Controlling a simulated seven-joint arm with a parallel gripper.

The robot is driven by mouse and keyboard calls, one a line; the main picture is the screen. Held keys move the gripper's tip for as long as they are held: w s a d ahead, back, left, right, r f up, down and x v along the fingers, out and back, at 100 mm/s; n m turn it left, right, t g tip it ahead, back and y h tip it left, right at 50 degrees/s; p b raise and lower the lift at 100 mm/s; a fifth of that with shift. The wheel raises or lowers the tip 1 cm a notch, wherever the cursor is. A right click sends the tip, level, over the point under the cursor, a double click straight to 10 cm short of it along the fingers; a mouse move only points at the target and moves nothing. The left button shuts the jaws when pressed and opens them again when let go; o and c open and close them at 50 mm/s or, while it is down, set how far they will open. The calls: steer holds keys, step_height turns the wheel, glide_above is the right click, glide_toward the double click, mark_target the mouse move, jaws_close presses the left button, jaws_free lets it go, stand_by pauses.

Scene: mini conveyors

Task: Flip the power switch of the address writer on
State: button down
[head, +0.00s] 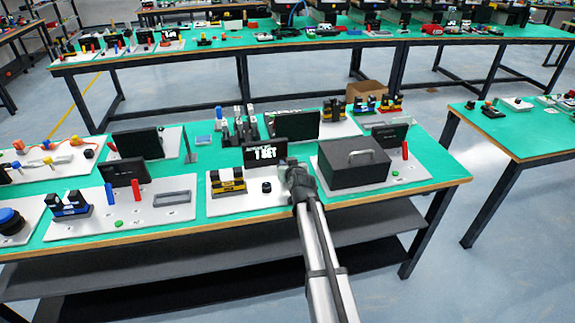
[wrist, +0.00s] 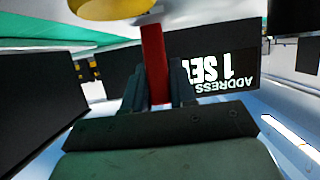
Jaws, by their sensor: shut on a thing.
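The address writer's black display (head: 265,153) stands on a white board and shows white text reading "1 SET". In the wrist view the display (wrist: 222,70) appears upside down, with the word "ADDRESS" also legible. A red switch lever (wrist: 155,58) stands beside the display in the wrist view. My gripper (wrist: 157,88) has its dark fingers on either side of the lever, shut on it. In the head view my gripper (head: 291,168) is at the right of the display and hides the lever.
A yellow and black block (head: 228,182) and a black knob (head: 267,186) share the white board. A dark box with a handle (head: 353,165) stands close to the right of my gripper. A yellow rounded part (wrist: 112,8) shows at the top of the wrist view.

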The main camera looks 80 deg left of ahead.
stand_by(0.3)
steer(key=c, duration=1)
jaws_free()
steer(key=shift+d, duration=0.1)
steer(key=v, duration=1.3)
steer(key=shift+d, duration=0.25)
steer(key=shift+r, duration=0.1)
